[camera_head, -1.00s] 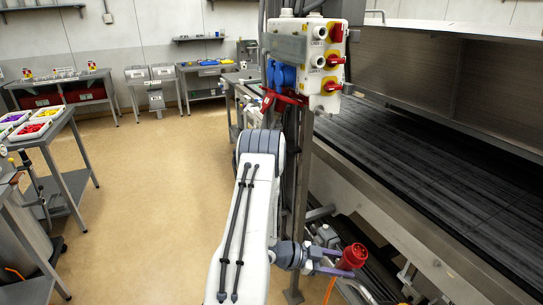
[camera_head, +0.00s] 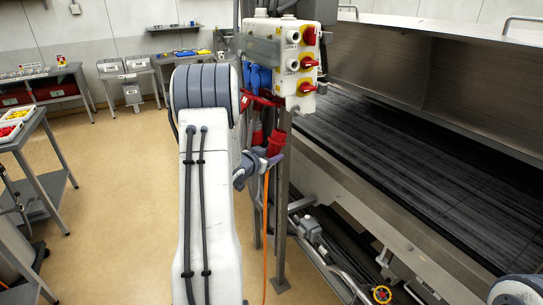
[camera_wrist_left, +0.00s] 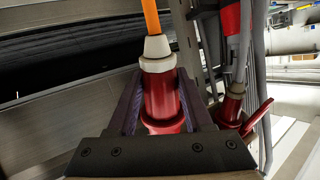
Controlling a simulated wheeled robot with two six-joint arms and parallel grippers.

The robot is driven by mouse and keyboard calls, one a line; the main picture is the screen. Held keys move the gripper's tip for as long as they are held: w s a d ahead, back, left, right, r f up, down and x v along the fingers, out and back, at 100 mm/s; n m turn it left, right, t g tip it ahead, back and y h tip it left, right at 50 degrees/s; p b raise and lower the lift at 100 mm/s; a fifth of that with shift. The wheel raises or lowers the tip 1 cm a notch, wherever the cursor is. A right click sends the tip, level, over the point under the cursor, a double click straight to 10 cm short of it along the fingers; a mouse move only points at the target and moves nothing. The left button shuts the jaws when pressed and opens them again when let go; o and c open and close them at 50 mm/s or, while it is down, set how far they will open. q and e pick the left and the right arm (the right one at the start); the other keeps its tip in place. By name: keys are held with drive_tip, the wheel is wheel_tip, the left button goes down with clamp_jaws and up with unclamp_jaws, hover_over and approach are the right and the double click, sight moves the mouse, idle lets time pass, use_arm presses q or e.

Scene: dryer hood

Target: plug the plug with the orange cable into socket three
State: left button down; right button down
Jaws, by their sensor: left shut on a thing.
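My left gripper (camera_head: 262,160) is shut on a red plug (camera_head: 275,143), just below the socket box (camera_head: 278,45). The left wrist view shows the red plug (camera_wrist_left: 161,95) between both fingers (camera_wrist_left: 157,110), its pale collar towards the orange cable (camera_wrist_left: 151,15). In the head view the orange cable (camera_head: 266,230) hangs straight down from the gripper. The box's underside carries red sockets (camera_head: 262,101), partly hidden; I cannot tell which is socket three. The held plug is apart from the box. My right gripper is not in view.
Another red plug (camera_wrist_left: 232,105) with a grey cable is beside the held one in the wrist view. Blue sockets (camera_head: 258,78) and red-yellow switches (camera_head: 307,62) are on the box. A metal post (camera_head: 281,220) stands close by. The dark conveyor (camera_head: 400,150) lies right.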

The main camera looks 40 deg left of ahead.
sight(281, 132)
use_arm(q)
drive_tip(key=shift+w+d+r+p, duration=0.15)
drive_tip(key=shift+w+r+p, duration=0.2)
drive_tip(key=shift+r+p, duration=0.6)
drive_tip(key=shift+w+d+r+p, duration=0.25)
drive_tip(key=shift+r+p, duration=0.35)
drive_tip(key=shift+r, duration=0.6)
drive_tip(key=shift+w+d+r+p, duration=0.1)
drive_tip(key=shift+w+r+p, duration=0.3)
drive_tip(key=shift+r+p, duration=0.55)
drive_tip(key=shift+w+r, duration=0.1)
drive_tip(key=shift+r, duration=0.25)
drive_tip(key=shift+b, duration=0.3)
drive_tip(key=shift+w+d+r+p, duration=0.1)
drive_tip(key=shift+w+r+p, duration=0.05)
drive_tip(key=shift+r+p, duration=0.3)
drive_tip(key=shift+w+r+p, duration=0.15)
drive_tip(key=shift+r+p, duration=0.1)
drive_tip(key=shift+r, duration=0.25)
drive_tip(key=shift+w+d+r+p, duration=0.1)
drive_tip(key=shift+w+r+p, duration=0.1)
drive_tip(key=shift+r+p, duration=0.35)
drive_tip(key=shift+w+d+r, duration=0.1)
drive_tip(key=shift+w+r, duration=0.1)
drive_tip(key=shift+r, duration=0.45)
drive_tip(key=shift+c, duration=1.5)
unclamp_jaws()
drive_tip(key=shift+o, duration=0.4)
drive_tip(key=shift+f, duration=0.1)
